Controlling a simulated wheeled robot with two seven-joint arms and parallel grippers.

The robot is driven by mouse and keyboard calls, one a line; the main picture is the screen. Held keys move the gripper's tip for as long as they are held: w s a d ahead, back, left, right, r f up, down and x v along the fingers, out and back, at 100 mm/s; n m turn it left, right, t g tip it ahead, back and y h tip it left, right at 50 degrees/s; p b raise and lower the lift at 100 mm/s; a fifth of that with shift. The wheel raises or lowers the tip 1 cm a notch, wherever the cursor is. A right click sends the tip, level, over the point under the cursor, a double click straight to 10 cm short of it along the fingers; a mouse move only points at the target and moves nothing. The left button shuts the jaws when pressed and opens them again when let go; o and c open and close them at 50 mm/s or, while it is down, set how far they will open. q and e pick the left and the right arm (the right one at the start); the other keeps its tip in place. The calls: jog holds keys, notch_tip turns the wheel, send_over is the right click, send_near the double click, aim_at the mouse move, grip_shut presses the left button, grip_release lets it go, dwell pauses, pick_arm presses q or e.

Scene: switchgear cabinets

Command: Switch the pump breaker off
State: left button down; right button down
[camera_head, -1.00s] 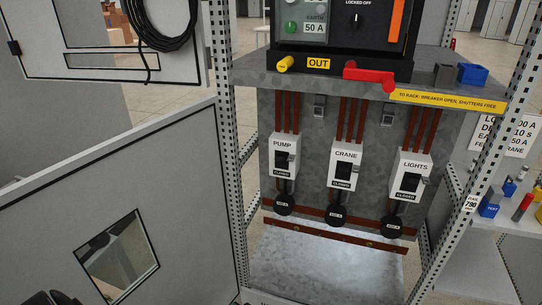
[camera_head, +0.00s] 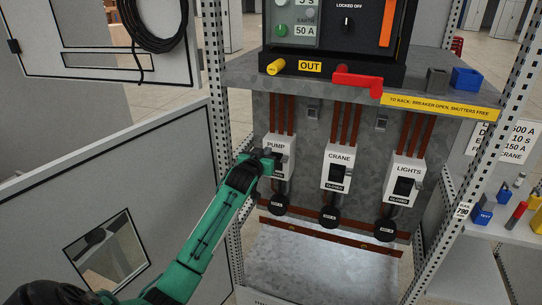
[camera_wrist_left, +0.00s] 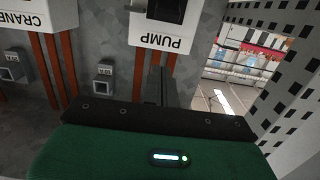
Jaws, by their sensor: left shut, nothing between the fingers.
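The pump breaker (camera_head: 280,146) is a white box labelled PUMP, at the left of a row on the grey panel. My right gripper is not in view.
The crane breaker (camera_head: 339,160) and lights breaker (camera_head: 406,178) stand to the right, both labelled CLOSED. The perforated cabinet post (camera_head: 214,90) and open door (camera_head: 110,200) stand close on the left.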

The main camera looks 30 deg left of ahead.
aim_at(276, 141)
pick_arm(q)
jog(key=p+x, duration=0.1)
jog(key=x, duration=0.5)
jog(key=shift+w, duration=0.15)
jog(key=shift+s+f+p, duration=0.15)
jog(key=shift+f+p, duration=0.15)
jog(key=shift+f, duration=0.25)
jog(key=shift+s+f+p, duration=0.15)
jog(key=shift+f+p, duration=0.1)
jog(key=shift+f, duration=0.3)
jog(key=shift+s+d+f, duration=0.1)
jog(key=shift+s+f, duration=0.3)
jog(key=shift+f, duration=0.4)
